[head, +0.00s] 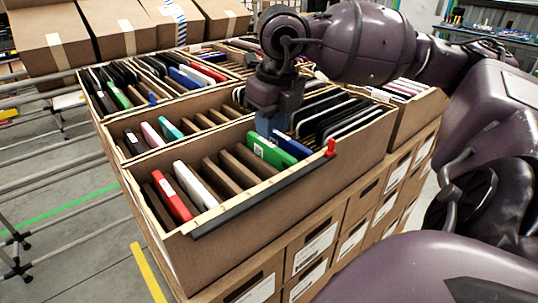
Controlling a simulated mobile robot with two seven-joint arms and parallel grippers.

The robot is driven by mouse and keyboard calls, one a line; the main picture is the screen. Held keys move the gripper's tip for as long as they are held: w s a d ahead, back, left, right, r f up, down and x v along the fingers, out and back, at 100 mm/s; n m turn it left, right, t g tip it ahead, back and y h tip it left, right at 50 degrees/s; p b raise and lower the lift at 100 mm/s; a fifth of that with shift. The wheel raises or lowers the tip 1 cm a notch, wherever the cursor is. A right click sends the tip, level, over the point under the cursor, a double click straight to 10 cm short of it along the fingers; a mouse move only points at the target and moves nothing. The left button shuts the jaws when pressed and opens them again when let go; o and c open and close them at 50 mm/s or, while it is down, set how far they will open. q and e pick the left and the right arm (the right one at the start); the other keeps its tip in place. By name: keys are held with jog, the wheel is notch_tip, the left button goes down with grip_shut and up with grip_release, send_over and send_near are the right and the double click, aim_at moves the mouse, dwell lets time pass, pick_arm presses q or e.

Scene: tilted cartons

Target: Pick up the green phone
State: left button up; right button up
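A green phone (270,151) with a white label stands tilted in a slot of the front carton (225,238), with a blue phone (292,144) just right of it. My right gripper (268,124) reaches down from the upper right, just behind and above the green phone. Something bluish shows at its fingertips. I cannot tell if that is a phone or part of the gripper, nor whether the fingers are apart. The lower part of the green phone is hidden in the carton. My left gripper is not in view.
Red (171,196) and white (195,185) phones stand left in the front carton; several dark ones fill its right end. More cartons with phones stand behind. A black bar with a red end (331,148) runs along the front rim. Closed boxes (122,27) stand at the back.

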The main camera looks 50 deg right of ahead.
aim_at(271, 144)
jog(key=shift+w+d+f, duration=0.1)
jog(key=shift+w+f, duration=0.1)
jog(key=shift+f, duration=1.2)
jog(key=shift+w+f, duration=0.15)
jog(key=shift+f, duration=1.2)
jog(key=shift+c, duration=0.2)
grip_shut()
